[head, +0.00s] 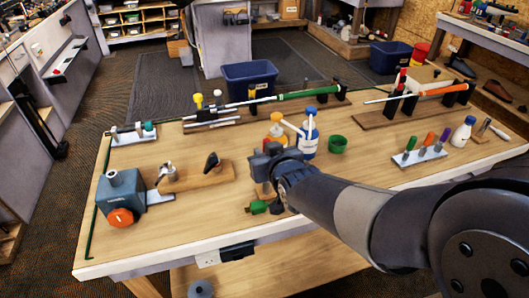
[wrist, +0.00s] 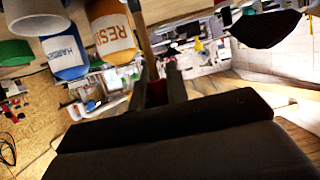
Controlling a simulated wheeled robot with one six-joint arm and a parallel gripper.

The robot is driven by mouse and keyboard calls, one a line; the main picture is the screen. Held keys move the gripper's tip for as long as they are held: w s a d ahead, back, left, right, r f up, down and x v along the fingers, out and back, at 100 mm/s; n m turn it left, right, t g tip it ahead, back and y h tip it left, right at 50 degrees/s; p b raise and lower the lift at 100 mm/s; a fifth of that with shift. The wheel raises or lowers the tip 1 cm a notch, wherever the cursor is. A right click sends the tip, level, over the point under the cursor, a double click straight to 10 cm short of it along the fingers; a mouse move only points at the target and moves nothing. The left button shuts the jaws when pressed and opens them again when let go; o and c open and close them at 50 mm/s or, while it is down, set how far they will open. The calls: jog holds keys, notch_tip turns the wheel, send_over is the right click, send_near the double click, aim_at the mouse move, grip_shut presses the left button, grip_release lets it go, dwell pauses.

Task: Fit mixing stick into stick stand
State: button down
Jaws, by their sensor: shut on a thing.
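My gripper (head: 268,160) is over the middle of the bench, just left of the glue bottles. In the wrist view its two dark fingers (wrist: 157,88) are closed around a thin brown strip, which appears to be the mixing stick (wrist: 147,45). In the head view a tan piece (head: 264,189) shows below the gripper, partly hidden. I cannot tell for sure which object is the stick stand; a small dark upright piece (head: 278,206) stands under the gripper beside a green item (head: 257,207), and the arm hides part of that area.
The resin bottle (wrist: 110,32) and hardener bottle (wrist: 65,55) stand close to the gripper, with a green cup (head: 337,144) to their right. A blue-grey machine (head: 124,192) and a wooden board (head: 200,178) are left. Clubs lie in racks behind. The bench front is mostly clear.

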jog(key=shift+f+b, duration=2)
jog(key=c, duration=1.3)
grip_release()
jog(key=p+v, duration=0.2)
jog(key=v, duration=0.9)
jog(key=shift+w+a+f, duration=0.1)
jog(key=shift+b+x, duration=0.9)
jog(key=shift+x, duration=4.4)
